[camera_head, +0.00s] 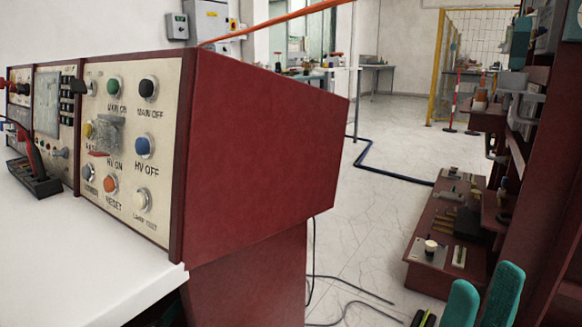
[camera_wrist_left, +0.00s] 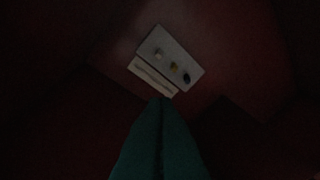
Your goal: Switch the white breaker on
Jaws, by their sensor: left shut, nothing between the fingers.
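My left gripper (camera_wrist_left: 162,105) shows in the dark left wrist view as teal fingers shut together with nothing between them. I cannot tell whether the tips touch the panel, or whether the white piece is the breaker. In the head view, a white knob (camera_head: 431,246) sits on a plate on a low red unit.
A red console (camera_head: 260,140) with several coloured buttons stands at left above a white worktop (camera_head: 80,265). Red shelving (camera_head: 545,190) stands at right. Teal rounded shapes (camera_head: 503,292) rise at bottom right. Cables (camera_head: 345,280) lie on the pale floor; the floor between is mostly clear.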

